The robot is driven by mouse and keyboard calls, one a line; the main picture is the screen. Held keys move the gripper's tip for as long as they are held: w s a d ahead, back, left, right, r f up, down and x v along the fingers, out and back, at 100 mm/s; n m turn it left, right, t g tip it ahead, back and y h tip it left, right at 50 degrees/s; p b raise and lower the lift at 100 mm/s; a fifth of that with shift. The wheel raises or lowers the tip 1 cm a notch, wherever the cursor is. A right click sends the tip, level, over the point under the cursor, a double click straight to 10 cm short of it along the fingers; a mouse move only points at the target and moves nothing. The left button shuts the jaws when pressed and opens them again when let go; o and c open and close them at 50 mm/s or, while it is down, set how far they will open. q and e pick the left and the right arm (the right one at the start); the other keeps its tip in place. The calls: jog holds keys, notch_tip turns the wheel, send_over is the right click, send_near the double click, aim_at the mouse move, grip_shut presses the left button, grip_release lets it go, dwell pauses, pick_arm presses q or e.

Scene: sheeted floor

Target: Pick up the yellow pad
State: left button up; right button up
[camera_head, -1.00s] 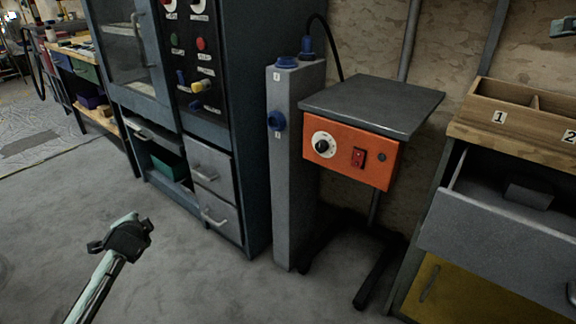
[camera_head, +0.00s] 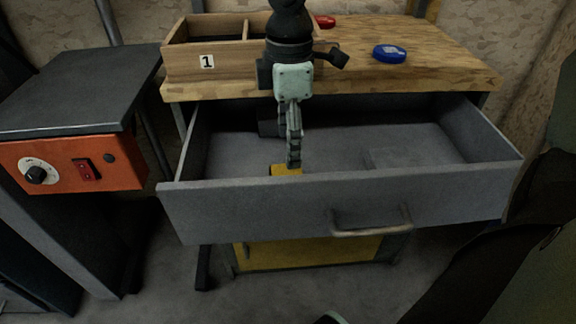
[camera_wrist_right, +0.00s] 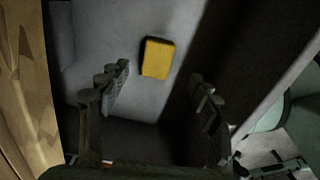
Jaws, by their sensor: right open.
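The yellow pad (camera_head: 284,170) lies on the floor of the open grey drawer (camera_head: 260,208), close behind its front panel. The panel hides part of it in the head view. My right gripper (camera_head: 294,158) reaches down into the drawer, just above the pad in the head view. In the right wrist view the whole top of the pad (camera_wrist_right: 158,58) shows. The right fingers (camera_wrist_right: 158,88) are spread apart with nothing between them, and the pad lies beyond the fingertips. My left gripper does not show.
A wooden worktop (camera_head: 440,62) is above the drawer, with a divided wooden box (camera_head: 183,68), a blue round item (camera_head: 389,53) and a red item (camera_head: 325,21). An orange control box (camera_head: 75,165) stands at the left.

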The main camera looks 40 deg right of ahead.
aim_at(281, 169)
notch_tip(281, 169, down, 7)
jog(key=shift+w+d+f+b, duration=0.1)
jog(key=shift+d+f+b, duration=0.05)
jog(key=shift+b, duration=0.35)
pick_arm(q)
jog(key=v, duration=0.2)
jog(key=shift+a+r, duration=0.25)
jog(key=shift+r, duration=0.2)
pick_arm(e)
jog(key=c, duration=1.2)
